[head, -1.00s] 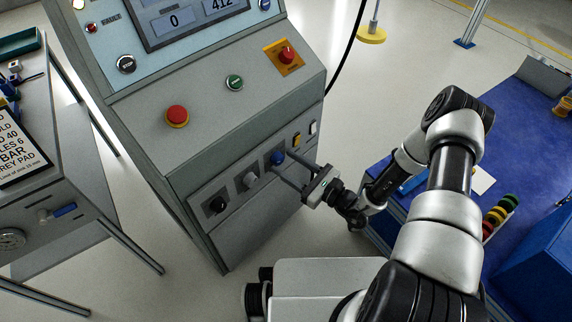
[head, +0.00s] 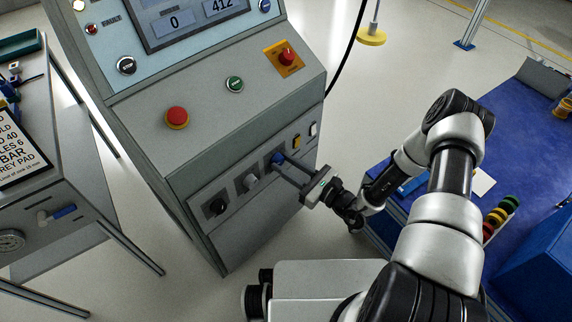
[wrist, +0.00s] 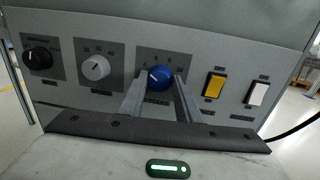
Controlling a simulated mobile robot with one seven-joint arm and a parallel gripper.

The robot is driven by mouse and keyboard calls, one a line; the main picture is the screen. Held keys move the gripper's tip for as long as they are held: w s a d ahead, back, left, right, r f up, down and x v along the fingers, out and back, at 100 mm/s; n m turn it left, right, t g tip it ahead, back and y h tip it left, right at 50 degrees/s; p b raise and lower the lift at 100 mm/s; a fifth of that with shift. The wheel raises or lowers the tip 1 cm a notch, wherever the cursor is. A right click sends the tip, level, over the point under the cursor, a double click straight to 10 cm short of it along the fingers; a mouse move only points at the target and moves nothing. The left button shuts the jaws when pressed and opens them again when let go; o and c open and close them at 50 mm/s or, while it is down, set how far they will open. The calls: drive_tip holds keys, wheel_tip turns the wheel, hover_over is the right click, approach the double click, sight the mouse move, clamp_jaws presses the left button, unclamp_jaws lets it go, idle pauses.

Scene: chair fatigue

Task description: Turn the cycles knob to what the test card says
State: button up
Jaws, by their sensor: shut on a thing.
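The blue knob (head: 278,157) is on the lower front panel of the grey test machine. In the wrist view the blue knob (wrist: 160,77) sits between my two fingers, and its pale mark points to the upper left.
Left of the blue knob are a grey knob (wrist: 96,68) and a black knob (wrist: 38,58). Right of it are a yellow switch (wrist: 214,86) and a white switch (wrist: 257,93). A red button (head: 177,116) is on the ledge above. A blue-topped table (head: 530,125) stands right.

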drive_tip(key=m, duration=0.3)
drive_tip(key=shift+f+m, duration=0.1)
drive_tip(key=shift+m, duration=0.3)
drive_tip(key=shift+m+t, duration=0.3)
drive_tip(key=shift+m, duration=1.3)
drive_tip(key=o, duration=1.1)
drive_tip(key=shift+c, duration=0.2)
drive_tip(key=p+v, duration=0.2)
drive_tip(key=v, duration=1.5)
drive_tip(key=shift+d+f, duration=0.15)
drive_tip(key=shift+d, duration=0.05)
drive_tip(key=shift+s, duration=0.1)
